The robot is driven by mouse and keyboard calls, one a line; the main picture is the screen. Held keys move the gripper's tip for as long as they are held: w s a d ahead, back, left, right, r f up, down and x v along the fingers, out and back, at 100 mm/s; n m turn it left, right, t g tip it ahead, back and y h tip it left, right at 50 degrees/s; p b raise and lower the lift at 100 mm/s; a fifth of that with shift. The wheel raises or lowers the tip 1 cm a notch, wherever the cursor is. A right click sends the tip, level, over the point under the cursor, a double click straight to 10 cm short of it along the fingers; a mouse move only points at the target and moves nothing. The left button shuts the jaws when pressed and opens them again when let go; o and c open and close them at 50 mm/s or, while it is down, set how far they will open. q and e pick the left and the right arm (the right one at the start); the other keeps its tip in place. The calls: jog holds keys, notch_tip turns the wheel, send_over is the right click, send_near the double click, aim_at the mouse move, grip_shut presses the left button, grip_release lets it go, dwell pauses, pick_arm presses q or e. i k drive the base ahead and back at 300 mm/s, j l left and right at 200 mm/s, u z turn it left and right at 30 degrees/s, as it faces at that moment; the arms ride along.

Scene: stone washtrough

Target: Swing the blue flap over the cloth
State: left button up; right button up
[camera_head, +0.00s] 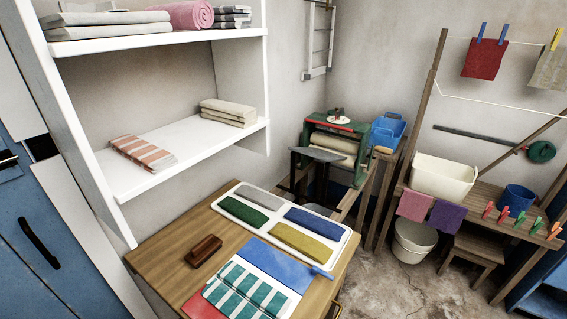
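On the wooden table at the lower middle lies a folding board. Its blue flap (272,262) is spread flat beyond the cloth, with a small blue tab (322,272) at its right end. A teal-and-white striped cloth (246,293) lies on the board, just in front of the blue flap, and the flap does not cover it. A red part (201,307) of the board shows at the cloth's left. The board's front is cut off by the picture edge. Neither of my grippers is in view.
Behind the board, a white tray (337,254) holds several rolled cloths. A brown wooden block or brush (204,250) lies left of the board on the wooden table (160,262). White shelves (180,156) with folded cloths rise behind at left. A green mangle (343,126) stands beyond.

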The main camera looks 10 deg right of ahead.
aim_at(293, 275)
jog(key=l+u, duration=0.15)
jog(key=u, duration=0.3)
jog(key=l+u, duration=0.2)
jog(key=u, duration=0.3)
jog(key=l+u, duration=0.15)
jog(key=l, duration=0.3)
jog(key=k+l+u, duration=0.1)
jog(key=l, duration=0.35)
jog(key=k+l+u, duration=0.15)
jog(key=l, duration=0.3)
jog(key=k+l+u, duration=0.15)
jog(key=l, duration=0.3)
